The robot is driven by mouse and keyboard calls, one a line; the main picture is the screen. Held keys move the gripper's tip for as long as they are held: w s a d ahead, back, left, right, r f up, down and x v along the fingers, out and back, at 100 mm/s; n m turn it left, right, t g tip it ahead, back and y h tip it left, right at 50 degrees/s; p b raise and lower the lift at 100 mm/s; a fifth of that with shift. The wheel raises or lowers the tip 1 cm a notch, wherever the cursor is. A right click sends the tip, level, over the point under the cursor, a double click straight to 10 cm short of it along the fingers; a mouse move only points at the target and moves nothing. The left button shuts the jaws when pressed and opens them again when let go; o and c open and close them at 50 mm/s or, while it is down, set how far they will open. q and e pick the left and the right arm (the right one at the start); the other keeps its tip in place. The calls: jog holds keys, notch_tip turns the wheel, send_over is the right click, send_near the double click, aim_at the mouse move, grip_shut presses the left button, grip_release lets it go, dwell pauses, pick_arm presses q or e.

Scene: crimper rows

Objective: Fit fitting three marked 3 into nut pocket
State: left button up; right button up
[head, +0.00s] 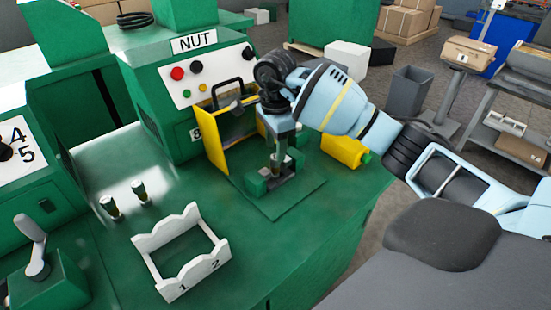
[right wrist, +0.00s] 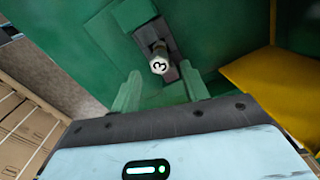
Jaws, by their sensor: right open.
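The fitting marked 3 (right wrist: 159,64) shows its pale numbered end in the right wrist view. It stands in the dark slot of the green nut pocket block (right wrist: 130,14), which also shows in the head view (head: 257,186) in front of the NUT machine (head: 180,75). My right gripper (head: 282,158) is above the block, pointing down. In the right wrist view its two fingers (right wrist: 161,78) are spread apart, one on each side of the fitting, with gaps visible. How deep the fitting sits cannot be seen. My left gripper is not in view.
A yellow guard panel (head: 213,143) stands left of the pocket. Two dark fittings with pale tops (head: 140,192) stand on the green bench. A white rack (head: 199,272) marked 1 and 2 is at the front. A lever (head: 36,245) is at far left.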

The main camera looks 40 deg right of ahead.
aim_at(275, 157)
jog(key=shift+r, duration=2.35)
jog(key=shift+f, duration=0.1)
